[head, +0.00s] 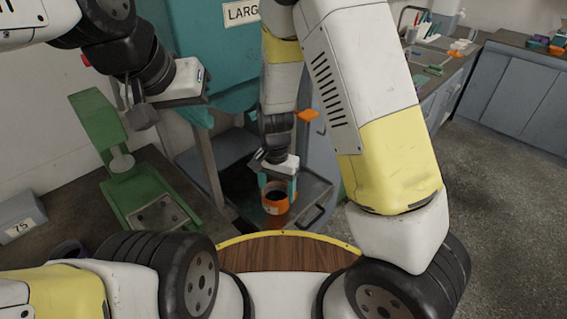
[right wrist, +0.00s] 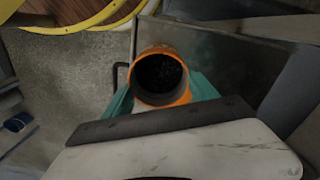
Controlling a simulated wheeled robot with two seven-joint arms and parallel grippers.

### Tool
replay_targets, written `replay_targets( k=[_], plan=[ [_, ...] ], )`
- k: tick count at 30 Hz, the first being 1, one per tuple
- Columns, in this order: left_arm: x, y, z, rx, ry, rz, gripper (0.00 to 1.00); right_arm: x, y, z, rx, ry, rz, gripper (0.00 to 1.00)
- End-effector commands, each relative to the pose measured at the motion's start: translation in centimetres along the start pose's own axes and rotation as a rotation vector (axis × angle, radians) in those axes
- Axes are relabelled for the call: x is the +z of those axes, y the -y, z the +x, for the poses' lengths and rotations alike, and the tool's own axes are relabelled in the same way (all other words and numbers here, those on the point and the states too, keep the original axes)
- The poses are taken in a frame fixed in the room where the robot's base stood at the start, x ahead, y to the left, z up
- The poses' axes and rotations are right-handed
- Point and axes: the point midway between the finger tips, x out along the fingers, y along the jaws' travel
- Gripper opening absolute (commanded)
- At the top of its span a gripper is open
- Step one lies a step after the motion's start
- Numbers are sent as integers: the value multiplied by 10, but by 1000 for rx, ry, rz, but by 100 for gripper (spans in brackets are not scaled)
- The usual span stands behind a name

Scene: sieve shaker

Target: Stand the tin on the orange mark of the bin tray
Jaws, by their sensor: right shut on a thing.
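The tin (head: 275,204) is orange with a dark opening. In the head view it is upright at the bin tray (head: 318,190), a dark grey tray with a handle at its front. My right gripper (head: 279,186) is shut on the tin. In the right wrist view the tin (right wrist: 161,79) shows dark grains inside, between the teal fingers of the gripper (right wrist: 158,97). I cannot tell whether the tin touches the tray floor. The orange mark is not visible. My left gripper (head: 145,115) hangs above the green device at the left, its finger opening unclear.
A green device (head: 124,162) with a metal plate stands on the dark bench at the left. A grey block marked 75 (head: 20,222) lies beside it. A teal cabinet (head: 215,45) marked LARG stands behind the tray. Open floor (head: 480,190) lies to the right.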

Motion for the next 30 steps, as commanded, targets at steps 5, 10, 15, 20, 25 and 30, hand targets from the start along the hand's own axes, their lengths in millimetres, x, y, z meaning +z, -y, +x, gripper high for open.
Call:
replay_targets(
  k=[5,10,15,20,25,30],
  plan=[
    [0,0,0,0,0,0,0,-47,7,5,0,-1,2,23],
    [0,0,0,0,0,0,0,-72,12,7,0,0,0,23],
    [0,0,0,0,0,0,0,-82,13,8,0,0,-1,23],
    [0,0,0,0,0,0,0,-85,13,27,3,4,-1,23],
    [0,0,0,0,0,0,0,-85,14,44,1,1,-2,23],
    [0,0,0,0,0,0,0,-85,14,43,0,0,-2,23]
  ],
)
